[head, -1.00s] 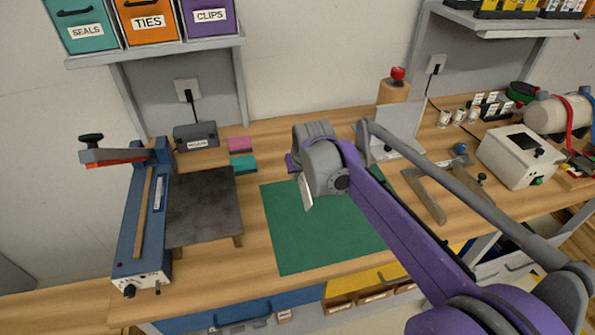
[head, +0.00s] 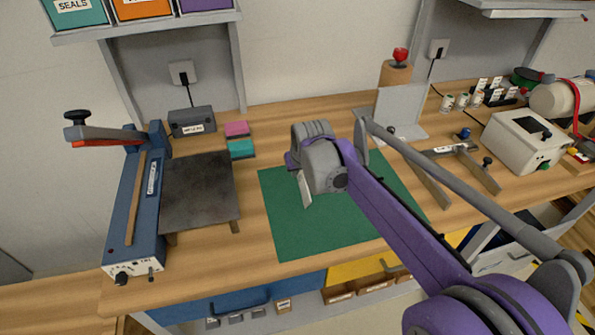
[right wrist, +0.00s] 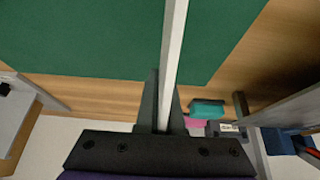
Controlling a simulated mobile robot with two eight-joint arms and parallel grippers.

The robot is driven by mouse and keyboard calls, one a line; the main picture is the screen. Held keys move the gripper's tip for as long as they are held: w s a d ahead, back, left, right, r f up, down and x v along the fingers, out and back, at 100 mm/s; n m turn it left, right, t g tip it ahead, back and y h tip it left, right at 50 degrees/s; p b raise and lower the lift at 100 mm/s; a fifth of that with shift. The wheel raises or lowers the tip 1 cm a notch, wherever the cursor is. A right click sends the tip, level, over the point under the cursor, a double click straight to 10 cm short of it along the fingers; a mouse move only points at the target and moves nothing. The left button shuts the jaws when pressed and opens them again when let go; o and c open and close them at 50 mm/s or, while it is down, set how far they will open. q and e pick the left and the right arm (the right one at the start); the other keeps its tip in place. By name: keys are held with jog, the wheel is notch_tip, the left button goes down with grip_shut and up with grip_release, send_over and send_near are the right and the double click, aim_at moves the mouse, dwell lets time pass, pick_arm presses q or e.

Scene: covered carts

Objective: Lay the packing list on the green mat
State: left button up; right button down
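The green mat (head: 300,232) lies flat on the wooden bench, and it fills much of the right wrist view (right wrist: 85,38). My right gripper (right wrist: 165,98) is over the mat, with its fingers shut on a thin white sheet, seen edge-on (right wrist: 174,45). This looks like the packing list; its printed face does not show. In the head view a narrow white strip of the sheet (head: 305,190) shows below my right wrist, over the mat. My wrist hides the fingertips there. Whether the sheet touches the mat cannot be told. My left gripper is not in view.
A blue sealer (head: 137,215) with a dark plate (head: 200,190) stands left of the mat. Pink (head: 236,128) and teal (head: 241,149) blocks lie behind it. A grey upright plate (head: 402,108) and a white machine (head: 521,141) stand to the right. The mat's front part is clear.

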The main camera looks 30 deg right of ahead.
jog(key=shift+f, duration=0.2)
jog(key=shift+c, duration=2)
grip_release()
jog(key=w+d+r+p, duration=0.1)
jog(key=w+r+p, duration=0.3)
jog(key=r, duration=0.1)
jog(key=shift+w+r, duration=0.15)
jog(key=shift+r, duration=0.05)
